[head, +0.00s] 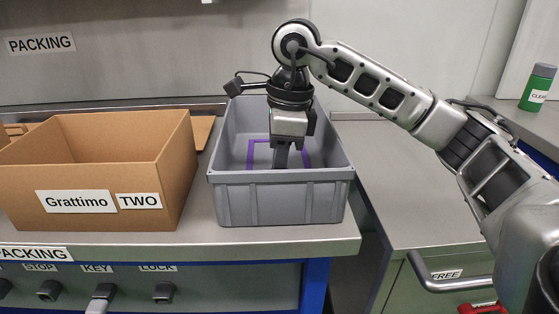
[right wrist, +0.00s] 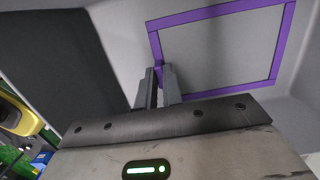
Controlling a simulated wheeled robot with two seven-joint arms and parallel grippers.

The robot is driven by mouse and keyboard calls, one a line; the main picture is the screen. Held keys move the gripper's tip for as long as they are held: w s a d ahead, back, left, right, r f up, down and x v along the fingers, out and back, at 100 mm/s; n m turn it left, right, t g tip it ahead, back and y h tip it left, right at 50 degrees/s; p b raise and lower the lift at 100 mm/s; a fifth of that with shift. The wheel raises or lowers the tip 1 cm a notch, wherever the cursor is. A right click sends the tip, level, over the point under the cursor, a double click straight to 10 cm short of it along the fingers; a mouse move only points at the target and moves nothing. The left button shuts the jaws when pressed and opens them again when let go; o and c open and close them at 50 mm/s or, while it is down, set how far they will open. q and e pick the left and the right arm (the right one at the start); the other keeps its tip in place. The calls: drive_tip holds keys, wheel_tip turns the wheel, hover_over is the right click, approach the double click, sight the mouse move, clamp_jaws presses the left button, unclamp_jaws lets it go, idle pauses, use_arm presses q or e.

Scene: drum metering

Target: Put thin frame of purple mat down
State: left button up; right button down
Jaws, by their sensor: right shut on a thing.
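A thin purple frame (head: 250,154) is inside the grey crate (head: 282,197), partly hidden by my right gripper (head: 281,161). In the right wrist view the frame is a slim purple rectangle (right wrist: 222,12) with an open middle, over the grey inside of the crate. My right gripper points down into the crate, and its fingers (right wrist: 160,75) are shut on the left side of the frame. I cannot tell whether the frame touches the crate floor. My left gripper is not in view.
A cardboard box (head: 100,215) labelled Grattimo TWO stands left of the crate on the steel bench (head: 290,242). A green bottle (head: 538,90) stands at the far right. The right-hand counter (head: 405,190) has clear room. A switch panel (head: 210,287) is below the bench edge.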

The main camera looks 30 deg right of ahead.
drive_tip(key=c, duration=1.5)
unclamp_jaws()
drive_tip(key=shift+c, duration=0.2)
